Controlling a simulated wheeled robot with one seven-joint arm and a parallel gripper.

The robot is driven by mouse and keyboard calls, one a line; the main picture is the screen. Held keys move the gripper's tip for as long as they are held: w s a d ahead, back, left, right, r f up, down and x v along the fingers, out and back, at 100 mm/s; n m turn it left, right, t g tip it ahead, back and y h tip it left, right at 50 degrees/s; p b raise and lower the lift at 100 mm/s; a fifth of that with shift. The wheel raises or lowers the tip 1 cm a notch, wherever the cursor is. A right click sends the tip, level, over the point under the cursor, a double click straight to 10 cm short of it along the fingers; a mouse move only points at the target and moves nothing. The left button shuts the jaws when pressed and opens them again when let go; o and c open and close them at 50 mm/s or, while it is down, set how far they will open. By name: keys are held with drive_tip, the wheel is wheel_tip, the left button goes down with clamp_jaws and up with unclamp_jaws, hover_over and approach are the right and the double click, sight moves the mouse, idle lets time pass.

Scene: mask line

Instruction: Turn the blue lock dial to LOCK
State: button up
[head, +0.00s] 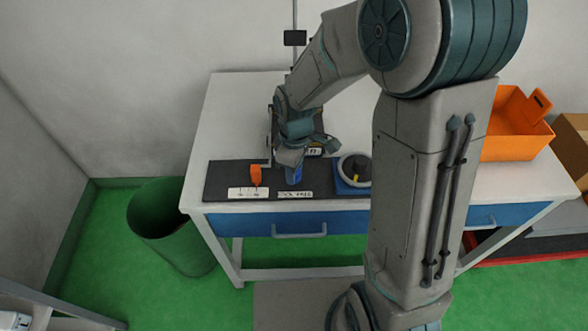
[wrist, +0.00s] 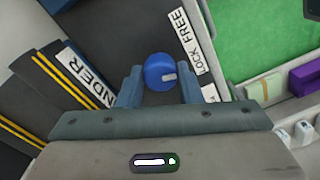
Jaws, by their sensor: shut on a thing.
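The blue lock dial (wrist: 157,68) is a round knob with a pale mark on its face. In the wrist view it sits between the two fingers of my gripper (wrist: 159,84), which is shut on it. The mark is toward the right, on the label side; I cannot tell which word it lines up with. The LOCK FREE label (wrist: 193,42) lies right of the dial, with LOCK at its lower end. In the head view my gripper (head: 291,163) points down over the dial (head: 294,176), partly hiding it, and the label (head: 295,195) is in front.
On the same dark panel (head: 222,180), an orange lever (head: 256,174) stands left of the dial, and a round gauge-like unit with a blue base (head: 341,185) stands right. A blue drawer (head: 255,224) is below. An orange bin (head: 507,140) is at right, partly behind my arm.

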drive_tip(key=m+b, duration=0.1)
drive_tip(key=m, duration=0.4)
drive_tip(key=shift+m, duration=0.4)
idle(0.4)
drive_tip(key=o, duration=1)
drive_tip(key=shift+r, duration=0.15)
drive_tip(key=r, duration=1.3)
drive_tip(key=shift+w+d+r, duration=0.15)
drive_tip(key=shift+d+r, duration=0.05)
drive_tip(key=shift+r, duration=0.1)
drive_tip(key=shift+d, duration=0.1)
drive_tip(key=s+d+m+t, duration=0.1)
drive_tip(key=s+d+m, duration=0.1)
drive_tip(key=s+d, duration=0.1)
drive_tip(key=s+d+r+m+t+p, duration=0.1)
drive_tip(key=s+d+m, duration=0.1)
drive_tip(key=s+d, duration=0.2)
drive_tip(key=s+d+r+m+t+p, duration=0.1)
drive_tip(key=s+d+m, duration=0.2)
drive_tip(key=s+d, duration=0.1)
drive_tip(key=shift+s+d, duration=0.1)
drive_tip(key=shift+s, duration=0.6)
